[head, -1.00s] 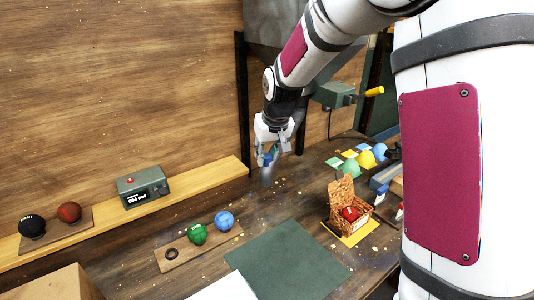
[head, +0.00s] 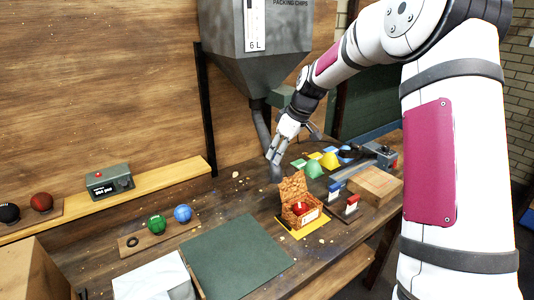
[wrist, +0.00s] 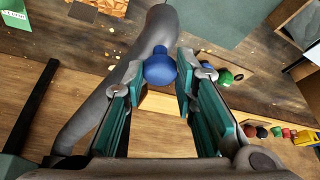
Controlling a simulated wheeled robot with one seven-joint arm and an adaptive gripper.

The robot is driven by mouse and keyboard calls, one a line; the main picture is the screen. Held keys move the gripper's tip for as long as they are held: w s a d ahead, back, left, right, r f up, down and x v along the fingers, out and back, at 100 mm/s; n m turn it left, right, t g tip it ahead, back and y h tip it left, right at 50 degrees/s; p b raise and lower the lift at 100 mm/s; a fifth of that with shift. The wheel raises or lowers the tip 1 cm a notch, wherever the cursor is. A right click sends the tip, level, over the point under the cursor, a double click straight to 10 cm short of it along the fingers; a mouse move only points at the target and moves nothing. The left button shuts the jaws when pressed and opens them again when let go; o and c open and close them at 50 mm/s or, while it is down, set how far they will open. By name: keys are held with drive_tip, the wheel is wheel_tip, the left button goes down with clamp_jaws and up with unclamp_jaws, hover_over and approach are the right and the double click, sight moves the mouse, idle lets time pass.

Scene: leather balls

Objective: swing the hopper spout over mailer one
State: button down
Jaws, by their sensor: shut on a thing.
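The grey hopper (head: 255,65) hangs at the back, and its curved spout (head: 263,125) comes down to the bench. A blue knob (wrist: 160,68) on the spout sits between my jaws in the wrist view. My gripper (head: 272,158) is shut on this knob; it also shows in the wrist view (wrist: 158,85). The spout's lower end is behind and left of an open brown patterned mailer (head: 302,214) on a yellow mat, not above it. The mailer's lid stands up and a red ball (head: 299,208) is inside. I cannot read a number on it.
A green mat (head: 238,255) lies in front. A green ball (head: 156,225) and a blue ball (head: 182,213) sit on a wooden rack to the left. Coloured domes (head: 314,169) stand behind the mailer, and a closed carton (head: 375,184) is to its right. Loose chips dot the bench.

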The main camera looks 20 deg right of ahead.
drive_tip(key=w+d+n+g+y+b, duration=0.1)
drive_tip(key=d+n, duration=0.3)
drive_tip(key=d, duration=0.7)
drive_tip(key=shift+d+n+b, duration=0.3)
drive_tip(key=shift+b, duration=0.4)
drive_tip(key=shift+d, duration=0.1)
drive_tip(key=c, duration=1.3)
unclamp_jaws()
drive_tip(key=shift+d, duration=0.1)
drive_tip(key=v, duration=1.2)
drive_tip(key=shift+w, duration=0.2)
